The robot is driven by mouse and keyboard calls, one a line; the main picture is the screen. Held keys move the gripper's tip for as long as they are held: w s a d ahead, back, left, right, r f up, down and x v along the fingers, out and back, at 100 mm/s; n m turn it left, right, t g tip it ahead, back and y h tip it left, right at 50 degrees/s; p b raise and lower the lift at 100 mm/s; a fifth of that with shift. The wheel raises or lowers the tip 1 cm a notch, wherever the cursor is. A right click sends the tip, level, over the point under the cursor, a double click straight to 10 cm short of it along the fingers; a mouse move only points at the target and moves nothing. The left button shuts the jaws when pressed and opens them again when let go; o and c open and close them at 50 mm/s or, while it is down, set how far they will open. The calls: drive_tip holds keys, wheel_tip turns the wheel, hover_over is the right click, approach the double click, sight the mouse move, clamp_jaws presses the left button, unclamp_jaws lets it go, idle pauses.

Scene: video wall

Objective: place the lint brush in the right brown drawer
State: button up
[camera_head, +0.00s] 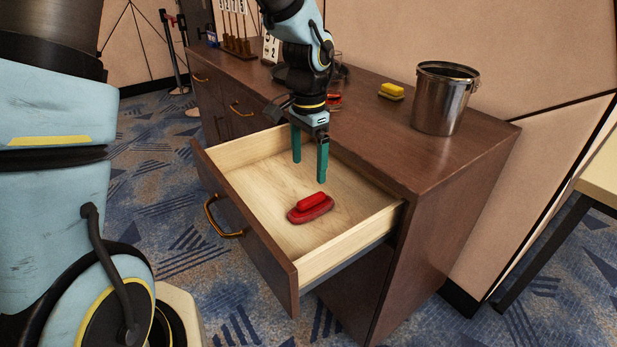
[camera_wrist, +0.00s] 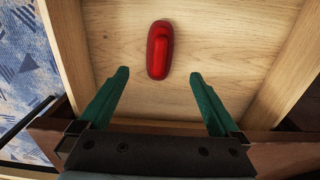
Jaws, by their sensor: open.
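The red lint brush (camera_head: 311,207) lies flat on the bottom of the pulled-out right brown drawer (camera_head: 250,227). In the wrist view the lint brush (camera_wrist: 160,50) lies on the pale wooden drawer floor (camera_wrist: 112,22), beyond my fingertips. My gripper (camera_head: 309,168) points down over the drawer with its two green fingers apart. In the wrist view my gripper (camera_wrist: 159,76) is open, with nothing between the fingers. The brush appears apart from both fingers.
Another red item behind my gripper is partly hidden. The other cabinet drawers look shut. A table edge is at the far right.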

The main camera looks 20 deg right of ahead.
drive_tip(key=shift+r, duration=0.45)
drive_tip(key=a+r+n+t, duration=0.1)
drive_tip(key=a+n, duration=1.3)
drive_tip(key=a, duration=1.7)
drive_tip(key=shift+w+r+n+t, duration=0.3)
drive_tip(key=shift+w+r+n, duration=0.1)
drive_tip(key=shift+r, duration=0.4)
wheel_tip(320, 180, up, 4)
drive_tip(key=p, duration=0.4)
drive_tip(key=shift+r, duration=0.15)
